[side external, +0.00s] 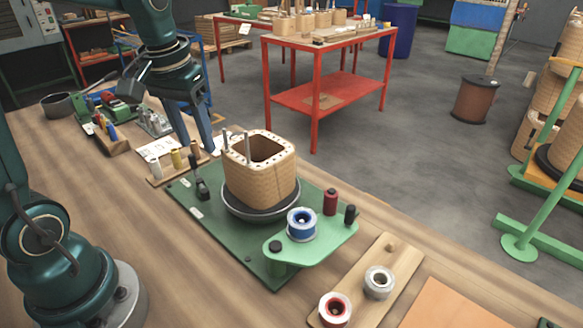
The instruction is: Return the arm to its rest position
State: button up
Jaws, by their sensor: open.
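My gripper (198,146) hangs from the arm at the upper left, fingers pointing down and apart, with nothing visible between them. It is over the workbench to the left of a square tan coil (262,180) and behind it, clear of the coil. The coil stands upright in a dark round dish (260,214) on a green base plate (225,235). Its top is open, with a row of holes along the rim and thin grey pins at the left side. A blue-and-white spool (301,224) sits on the plate's front right arm.
A wooden board (392,270) holds red and grey rolls at the front right, beside an orange sheet (455,305). A small spool rack (178,170), papers and tools lie near the gripper. A red table (320,80) stands behind the bench. Bare wood shows at the front left.

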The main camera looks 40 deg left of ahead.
jog(key=s+d+m+t+h, duration=0.1)
jog(key=s+d+m+t, duration=0.2)
jog(key=s+d, duration=0.6)
jog(key=shift+d+m+t, duration=0.4)
jog(key=shift+m, duration=0.4)
